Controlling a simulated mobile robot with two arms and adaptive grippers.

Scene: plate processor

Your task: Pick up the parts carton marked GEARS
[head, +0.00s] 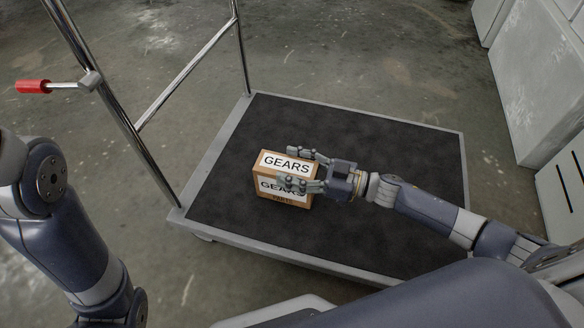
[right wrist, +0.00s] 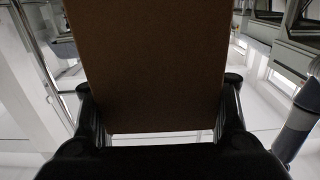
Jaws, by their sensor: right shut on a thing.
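The parts carton marked GEARS (head: 270,188) is a small brown box with white labels on its top and front. It is at the middle of the black cart deck in the head view; whether it touches the deck is hard to tell. My right gripper (head: 302,168) reaches in from the right and is shut on the carton, one finger on the far side and one across the near labelled face. In the right wrist view the brown carton wall (right wrist: 148,65) fills the middle between the two fingers. My left arm shows at the left edge, but its gripper is out of view.
The cart deck (head: 370,140) has a grey rim and is otherwise bare. A chrome cart handle frame (head: 185,88) rises at its left side, with a red-gripped lever (head: 34,87). Grey cabinets (head: 545,75) stand at the right. Open concrete floor (head: 340,45) lies behind.

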